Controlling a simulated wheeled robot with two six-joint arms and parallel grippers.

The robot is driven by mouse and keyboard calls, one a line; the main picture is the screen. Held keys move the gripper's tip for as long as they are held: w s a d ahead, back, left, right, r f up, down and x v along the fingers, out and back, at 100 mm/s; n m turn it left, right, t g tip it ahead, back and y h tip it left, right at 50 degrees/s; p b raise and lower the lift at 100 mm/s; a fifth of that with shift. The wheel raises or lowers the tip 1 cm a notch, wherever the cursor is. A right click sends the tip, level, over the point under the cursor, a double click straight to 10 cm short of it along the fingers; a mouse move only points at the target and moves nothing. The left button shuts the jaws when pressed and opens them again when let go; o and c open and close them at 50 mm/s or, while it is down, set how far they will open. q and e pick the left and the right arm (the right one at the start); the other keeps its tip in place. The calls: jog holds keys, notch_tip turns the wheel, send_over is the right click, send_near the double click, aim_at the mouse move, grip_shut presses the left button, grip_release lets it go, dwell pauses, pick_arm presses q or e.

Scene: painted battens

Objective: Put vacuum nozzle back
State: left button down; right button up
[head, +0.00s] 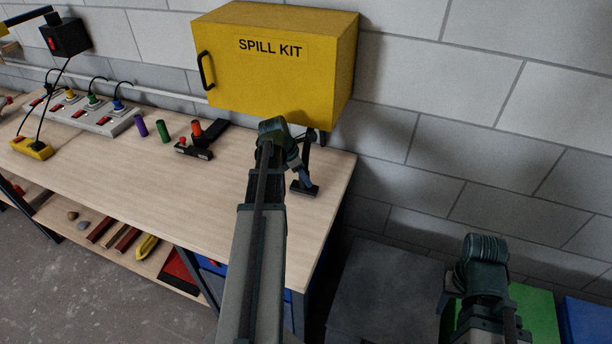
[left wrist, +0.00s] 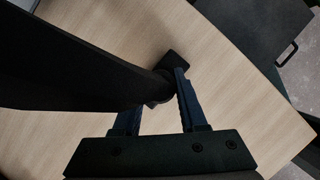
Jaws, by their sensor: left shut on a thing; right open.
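A black piece, apparently the vacuum nozzle (head: 308,152), is at the right end of the wooden workbench (head: 225,200), below the yellow cabinet. My left gripper (head: 303,177) is shut on it; my arm partly covers the grip. In the left wrist view, a broad dark body (left wrist: 60,65) fills the left side, and a black rounded end sits between the blue fingers of the left gripper (left wrist: 158,97). A flat black foot (head: 303,189) shows at the bench top; I cannot tell whether the nozzle touches it. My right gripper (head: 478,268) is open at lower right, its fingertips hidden.
A yellow SPILL KIT cabinet (head: 275,62) hangs on the wall close above the left gripper. A black holder (head: 194,151), green cylinder (head: 162,131), purple cylinder (head: 141,125) and power strip (head: 95,115) stand farther left. The front middle of the bench is clear.

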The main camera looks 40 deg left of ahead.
pick_arm(q)
jog(key=shift+w+d+f, duration=0.15)
jog(key=shift+s+a, duration=0.25)
jog(key=shift+s, duration=0.1)
jog(key=shift+w+d+f, duration=0.1)
jog(key=shift+w+d, duration=0.1)
jog(key=shift+w, duration=0.05)
jog(key=shift+c, duration=2.3)
grip_release()
jog(key=shift+s, duration=0.1)
pick_arm(e)
jog(key=shift+s+a+f, duration=0.2)
jog(key=shift+s, duration=0.1)
jog(key=shift+r, duration=0.1)
pick_arm(q)
jog(key=shift+s+a+r+p, duration=0.1)
jog(key=shift+r+p, duration=0.2)
jog(key=shift+r, duration=0.2)
jog(key=p+v, duration=1)
jog(key=v, duration=0.1)
pick_arm(e)
notch_tip(320, 180, up, 11)
